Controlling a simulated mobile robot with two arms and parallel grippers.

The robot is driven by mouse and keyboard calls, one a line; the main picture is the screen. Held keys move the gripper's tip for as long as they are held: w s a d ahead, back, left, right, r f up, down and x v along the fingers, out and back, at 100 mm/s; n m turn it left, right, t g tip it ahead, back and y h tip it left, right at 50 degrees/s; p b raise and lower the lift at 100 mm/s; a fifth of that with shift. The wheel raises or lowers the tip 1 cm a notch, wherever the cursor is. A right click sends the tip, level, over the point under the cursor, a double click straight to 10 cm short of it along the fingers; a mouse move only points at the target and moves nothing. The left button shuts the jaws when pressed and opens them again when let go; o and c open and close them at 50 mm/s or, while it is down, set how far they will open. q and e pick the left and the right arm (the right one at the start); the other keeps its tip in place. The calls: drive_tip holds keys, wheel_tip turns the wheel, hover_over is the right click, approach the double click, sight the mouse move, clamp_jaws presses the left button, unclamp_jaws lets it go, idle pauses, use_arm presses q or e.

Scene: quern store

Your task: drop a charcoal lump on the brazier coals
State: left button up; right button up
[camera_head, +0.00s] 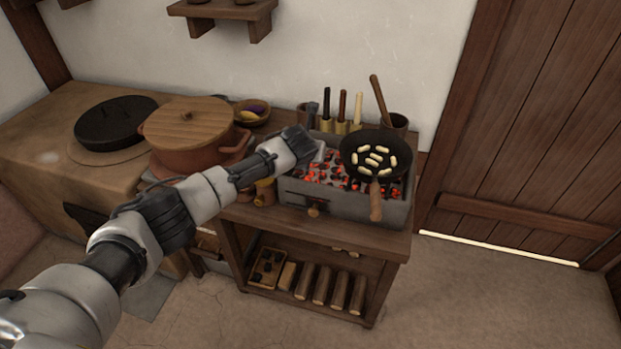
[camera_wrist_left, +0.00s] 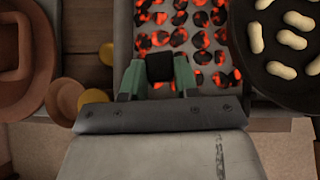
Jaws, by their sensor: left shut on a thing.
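The brazier (camera_head: 345,208) is a grey rectangular box on a wooden stand, filled with glowing orange and black coals (camera_head: 322,174). The coals also fill the upper middle of the left wrist view (camera_wrist_left: 205,40). My left gripper (camera_wrist_left: 160,75) is shut on a black charcoal lump (camera_wrist_left: 160,67), held between its greenish fingers over the near part of the coals. In the head view my left gripper (camera_head: 312,150) reaches over the brazier's left side, and the lump is hidden there. My right gripper is not in view.
A black pan (camera_head: 375,142) with pale pieces sits over the brazier's right side, handle toward me. A lidded clay pot (camera_head: 190,140) stands left. Upright tools and a cup (camera_head: 397,122) stand behind. Logs and a box of lumps (camera_head: 267,268) lie on the shelf below.

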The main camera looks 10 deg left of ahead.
use_arm(q)
drive_tip(key=shift+w, duration=0.15)
drive_tip(key=shift+w, duration=0.2)
drive_tip(key=o, duration=1)
drive_tip(key=shift+c, duration=0.2)
